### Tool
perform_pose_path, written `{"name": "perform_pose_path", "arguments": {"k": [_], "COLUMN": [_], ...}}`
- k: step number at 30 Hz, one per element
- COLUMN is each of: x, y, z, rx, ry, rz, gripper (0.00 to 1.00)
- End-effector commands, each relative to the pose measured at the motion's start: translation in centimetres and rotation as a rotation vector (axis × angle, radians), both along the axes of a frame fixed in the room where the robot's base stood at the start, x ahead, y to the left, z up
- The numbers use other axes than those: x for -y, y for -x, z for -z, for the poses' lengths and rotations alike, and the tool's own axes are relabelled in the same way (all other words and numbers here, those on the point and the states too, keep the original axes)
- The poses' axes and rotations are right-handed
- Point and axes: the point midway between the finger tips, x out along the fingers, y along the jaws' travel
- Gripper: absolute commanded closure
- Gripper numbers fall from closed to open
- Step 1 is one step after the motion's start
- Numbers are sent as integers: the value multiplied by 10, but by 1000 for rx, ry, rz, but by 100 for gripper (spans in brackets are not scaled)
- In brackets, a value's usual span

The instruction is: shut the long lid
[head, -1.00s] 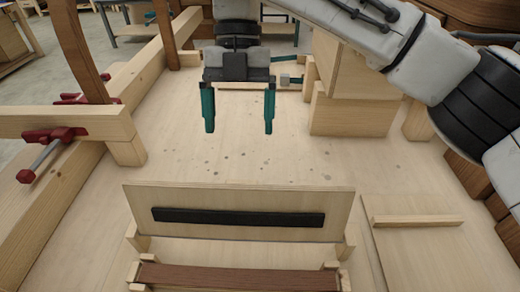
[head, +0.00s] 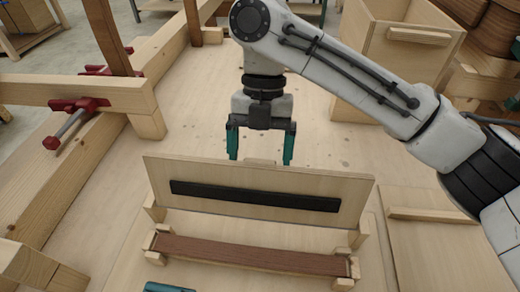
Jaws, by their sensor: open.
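The long lid (head: 255,185) is a pale wooden panel with a black strip along its face. It stands raised, leaning slightly back, behind a long low wooden form. A dark brown curved slat (head: 250,254) lies in that form, in front of the lid. My gripper (head: 260,160) hangs just behind the lid's top edge, fingers pointing down. Its two teal fingers are spread apart with nothing between them.
A flat board with a batten (head: 437,215) lies to the right. A wooden box (head: 405,45) stands at the back right. Red clamps (head: 75,118) grip beams at the left. A teal object (head: 168,287) shows at the bottom edge. The bench behind the lid is mostly clear.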

Motion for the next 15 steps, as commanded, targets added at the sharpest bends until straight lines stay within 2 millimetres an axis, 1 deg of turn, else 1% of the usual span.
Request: {"name": "perform_pose_path", "arguments": {"k": [5, 15], "x": [0, 0], "y": [0, 0], "z": [0, 0], "rx": [0, 0], "ry": [0, 0], "rz": [0, 0], "gripper": [11, 43]}}
